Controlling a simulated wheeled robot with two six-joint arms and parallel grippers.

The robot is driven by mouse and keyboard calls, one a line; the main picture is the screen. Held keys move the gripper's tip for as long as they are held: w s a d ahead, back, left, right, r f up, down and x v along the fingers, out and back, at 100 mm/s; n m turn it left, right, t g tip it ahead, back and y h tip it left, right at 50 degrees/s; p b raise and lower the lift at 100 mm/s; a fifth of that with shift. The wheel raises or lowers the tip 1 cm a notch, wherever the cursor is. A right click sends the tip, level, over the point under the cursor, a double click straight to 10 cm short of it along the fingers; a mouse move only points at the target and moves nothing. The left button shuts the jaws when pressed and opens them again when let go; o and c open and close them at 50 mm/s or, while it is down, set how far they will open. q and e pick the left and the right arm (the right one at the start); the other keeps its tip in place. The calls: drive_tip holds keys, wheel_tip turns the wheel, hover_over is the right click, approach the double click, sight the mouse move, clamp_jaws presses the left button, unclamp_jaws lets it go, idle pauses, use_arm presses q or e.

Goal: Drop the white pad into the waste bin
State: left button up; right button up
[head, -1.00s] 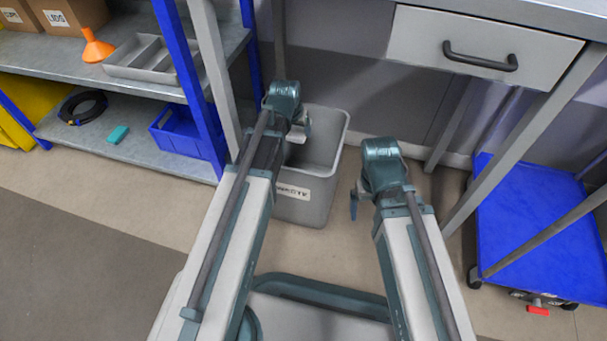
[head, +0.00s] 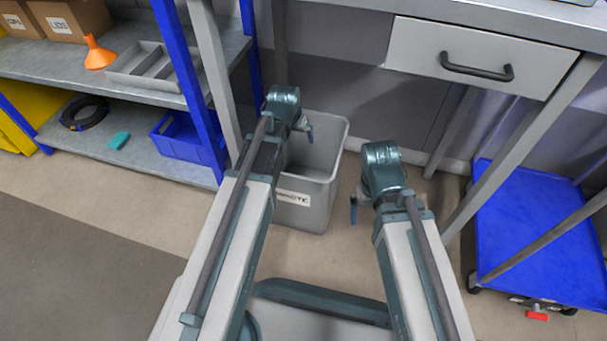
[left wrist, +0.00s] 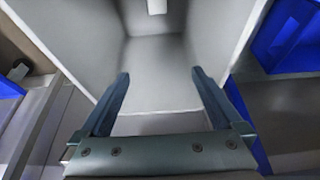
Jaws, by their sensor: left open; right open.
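The grey waste bin (head: 305,218) stands on the floor in the head view, with a white label on its front. My left gripper (head: 307,132) is over the bin's opening. In the left wrist view my left gripper (left wrist: 161,78) is open, with nothing between its fingers, and the bin's inner walls (left wrist: 75,35) surround the view. A small white piece, which looks like the white pad (left wrist: 157,6), shows inside the bin, apart from the fingers and cut by the frame's top edge. The pad is hidden in the head view. My right gripper (head: 354,208) is open, right of the bin.
A shelf rack (head: 163,171) stands left of the bin, with a blue tray (head: 180,138), a grey divided tray (head: 150,67) and an orange funnel (head: 98,53). A bench with a drawer (head: 470,55) is behind. A blue cart (head: 540,230) is at the right. Floor at left is clear.

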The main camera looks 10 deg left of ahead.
use_arm(q)
drive_tip(key=p+v, duration=1.1)
drive_tip(key=v, duration=0.1)
drive_tip(key=shift+s+r, duration=0.15)
drive_tip(key=shift+r, duration=0.15)
drive_tip(key=shift+f, duration=0.1)
drive_tip(key=b+x, duration=1.2)
drive_tip(key=x, duration=0.1)
drive_tip(key=shift+w+f+b, duration=0.2)
drive_tip(key=shift+f+b, duration=0.05)
drive_tip(key=shift+b, duration=0.15)
drive_tip(key=shift+r, duration=0.1)
